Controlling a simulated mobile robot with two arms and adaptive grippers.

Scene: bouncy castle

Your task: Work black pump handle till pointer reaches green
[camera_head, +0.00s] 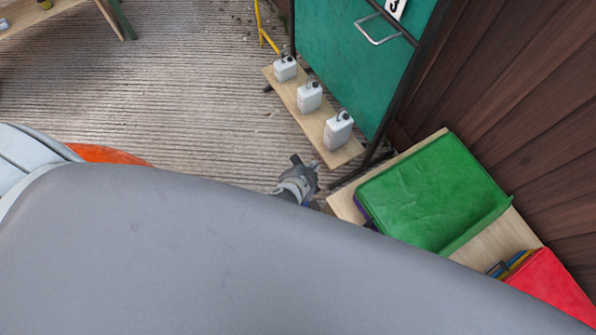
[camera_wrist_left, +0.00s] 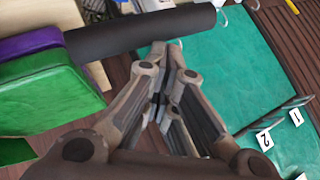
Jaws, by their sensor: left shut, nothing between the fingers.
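No gauge or pointer can be made out in either view. A thick black cylinder (camera_wrist_left: 150,30) lies across the top of the left wrist view; I cannot tell whether it is the pump handle. My left gripper (camera_wrist_left: 172,55) is shut and empty, with its fingertips close to the cylinder's lower edge; contact cannot be told. In the head view the left gripper (camera_head: 300,180) shows just beyond a large smooth grey surface (camera_head: 220,250), which hides much of the lower picture. My right gripper is not in view.
A green folded mat (camera_head: 430,190) and a red one (camera_head: 550,285) lie on a wooden bench at right. The ribbed floor (camera_head: 150,90) at upper left is largely clear.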

